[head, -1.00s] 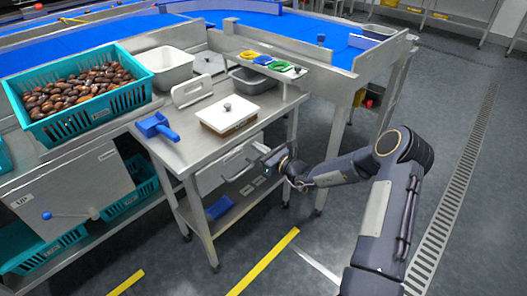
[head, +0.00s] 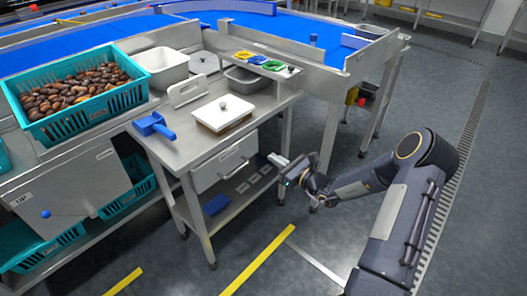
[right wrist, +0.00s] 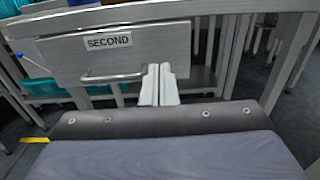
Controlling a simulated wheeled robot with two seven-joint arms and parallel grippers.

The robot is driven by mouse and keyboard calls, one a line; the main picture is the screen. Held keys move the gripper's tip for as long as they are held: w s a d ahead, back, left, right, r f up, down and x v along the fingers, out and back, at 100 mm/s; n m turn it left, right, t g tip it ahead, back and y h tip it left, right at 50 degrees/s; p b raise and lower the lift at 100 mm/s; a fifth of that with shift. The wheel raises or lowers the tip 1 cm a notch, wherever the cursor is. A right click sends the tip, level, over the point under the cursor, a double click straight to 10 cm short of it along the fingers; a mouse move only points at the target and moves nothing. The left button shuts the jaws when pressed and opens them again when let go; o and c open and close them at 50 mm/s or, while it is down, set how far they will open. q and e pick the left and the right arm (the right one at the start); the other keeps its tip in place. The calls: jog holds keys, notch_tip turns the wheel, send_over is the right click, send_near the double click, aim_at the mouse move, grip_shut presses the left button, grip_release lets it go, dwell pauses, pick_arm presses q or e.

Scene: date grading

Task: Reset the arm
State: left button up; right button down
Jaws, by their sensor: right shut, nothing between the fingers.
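My right gripper (head: 280,160) is in the head view, to the right of the steel table and apart from it. Its fingers point left toward the table. In the right wrist view its two pale fingers (right wrist: 159,85) are together with nothing between them. Behind them is a closed-looking drawer (right wrist: 110,55) labelled "SECOND" with a bar handle (right wrist: 113,77); the drawer also shows under the tabletop in the head view (head: 224,163). My left gripper is not in view.
On the steel table (head: 190,148) are a blue scoop (head: 153,125) and a white-lidded box (head: 222,112). A teal crate of dates (head: 128,98) stands at left. A blue conveyor (head: 275,35) runs behind. The floor (head: 330,235) at right is clear apart from my arm.

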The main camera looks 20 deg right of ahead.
jog(key=s+a+r+n+g+y, duration=0.5)
jog(key=s+a+r+n+g, duration=0.4)
jog(key=s+a+r+n, duration=0.55)
jog(key=s+d+f+n+g+h, duration=0.2)
jog(key=s+n+h, duration=0.6)
jog(key=s+n, duration=1)
notch_tip(320, 180, up, 17)
jog(key=s+m+p, duration=0.2)
jog(key=m+p, duration=0.1)
jog(key=p, duration=1.3)
jog(key=shift+s+d+p, duration=0.15)
jog(key=shift+s+p, duration=0.1)
jog(key=shift+p, duration=0.05)
jog(key=shift+f, duration=0.1)
